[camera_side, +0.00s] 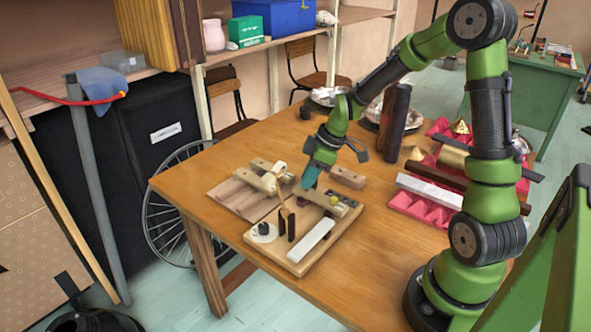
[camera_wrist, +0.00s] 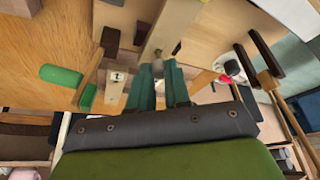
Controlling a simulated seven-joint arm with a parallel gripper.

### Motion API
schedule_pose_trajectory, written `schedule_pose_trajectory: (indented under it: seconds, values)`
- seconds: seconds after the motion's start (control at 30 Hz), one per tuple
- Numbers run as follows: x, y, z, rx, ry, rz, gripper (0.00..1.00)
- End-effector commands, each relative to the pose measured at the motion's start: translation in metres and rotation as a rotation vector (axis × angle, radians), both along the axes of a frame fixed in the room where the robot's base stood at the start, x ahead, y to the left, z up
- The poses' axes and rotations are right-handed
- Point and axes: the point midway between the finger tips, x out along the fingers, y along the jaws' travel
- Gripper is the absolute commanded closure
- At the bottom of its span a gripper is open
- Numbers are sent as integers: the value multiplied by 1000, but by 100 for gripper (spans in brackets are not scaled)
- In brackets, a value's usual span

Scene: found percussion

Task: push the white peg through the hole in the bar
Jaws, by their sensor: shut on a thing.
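My gripper (camera_wrist: 160,74) is shut on a small pale grey-white piece, which looks like the white peg (camera_wrist: 158,67); only its end shows between the teal fingertips. A pale wooden bar (camera_wrist: 170,28) lies just beyond the fingertips in the wrist view, with a small dark spot beside it that may be a hole or a dark pin. I cannot tell whether the peg is in the bar. In the side view, my gripper (camera_side: 309,184) points down over the wooden board, close to a pale bar (camera_side: 322,201). The peg is too small to make out there.
A second slatted board (camera_side: 238,197) adjoins at the left. The table's front is clear.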

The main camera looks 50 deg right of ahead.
Motion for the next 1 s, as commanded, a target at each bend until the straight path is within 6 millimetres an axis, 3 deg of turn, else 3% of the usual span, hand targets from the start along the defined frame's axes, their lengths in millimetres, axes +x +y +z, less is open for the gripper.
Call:
schedule_pose_trajectory:
  seconds: [1.0]
  values:
    - [0, 0, -15, 0, 0, 0, 100]
